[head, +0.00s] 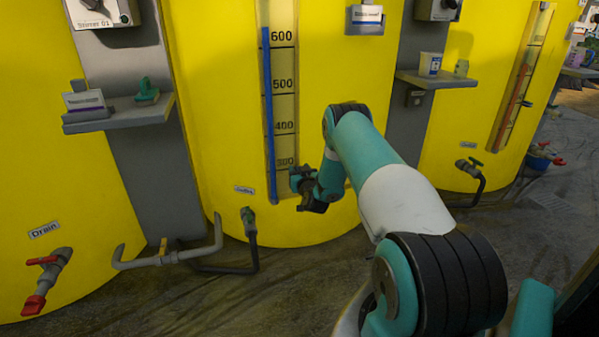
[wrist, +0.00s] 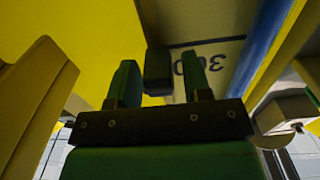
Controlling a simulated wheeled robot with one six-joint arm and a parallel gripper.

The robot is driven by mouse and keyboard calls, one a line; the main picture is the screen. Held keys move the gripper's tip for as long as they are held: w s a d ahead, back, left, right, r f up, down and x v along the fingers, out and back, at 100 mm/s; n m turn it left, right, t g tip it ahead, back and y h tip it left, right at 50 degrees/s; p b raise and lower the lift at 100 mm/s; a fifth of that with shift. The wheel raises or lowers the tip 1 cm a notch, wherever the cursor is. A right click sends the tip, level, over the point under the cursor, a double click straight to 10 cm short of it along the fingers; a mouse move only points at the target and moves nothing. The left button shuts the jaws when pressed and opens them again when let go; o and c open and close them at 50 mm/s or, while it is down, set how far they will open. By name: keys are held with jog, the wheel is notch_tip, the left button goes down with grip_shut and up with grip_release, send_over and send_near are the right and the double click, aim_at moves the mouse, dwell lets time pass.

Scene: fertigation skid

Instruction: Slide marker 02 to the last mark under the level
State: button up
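The middle yellow tank has an upright level scale (head: 283,80) with marks 600, 500, 400 and 300. A blue level column (head: 267,100) runs along its left side, its top close to the 600 mark. My gripper (head: 300,185) is at the scale's lower right, near 300. In the wrist view, a dark block (wrist: 157,72), perhaps marker 02, shows between the two green fingers of my gripper (wrist: 160,85), beside the upside-down 300. Gaps show between block and fingers, so the gripper looks open. I cannot read a number on the block; the gripper hides it in the head view.
A grey shelf (head: 118,113) with a sign and a green item sticks out on the left. Another shelf (head: 437,79) holds a cup at right. A hose valve (head: 249,221) and grey pipe (head: 170,257) are low at the tank's front. The scale's upper face is clear.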

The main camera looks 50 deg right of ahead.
aim_at(296, 42)
grip_shut()
notch_tip(296, 42, up, 41)
jog(key=p, duration=2.1)
jog(key=shift+p, duration=0.3)
jog(key=shift+o, duration=0.8)
grip_release()
jog(key=shift+r, duration=0.15)
jog(key=shift+s, duration=0.15)
